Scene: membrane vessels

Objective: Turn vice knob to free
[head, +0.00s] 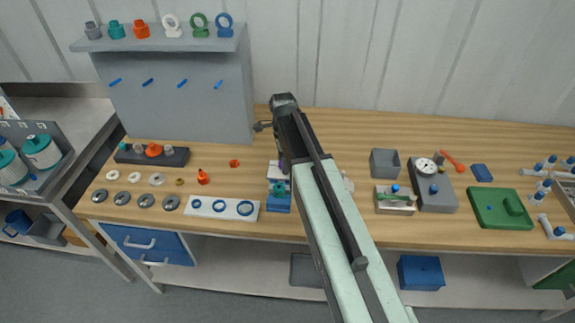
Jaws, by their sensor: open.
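A small blue vice (279,203) stands near the front edge of the bench, at the middle. It has pale jaws and a teal part on top. My arm passes just right of it and covers part of that area, so I cannot make out the vice knob. The dark end of my arm, with my gripper (285,102), is above the back of the bench, up and beyond the vice in the picture. The gripper is open and apart from the vice. Its fingers are small and hard to make out.
Left of the vice lie a white plate with blue rings (221,208), several washers and a dark rack (152,156). Right of my arm are a grey bin (384,163), a dial gauge block (436,193) and a green tray (499,209). Bench behind the vice is mostly clear.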

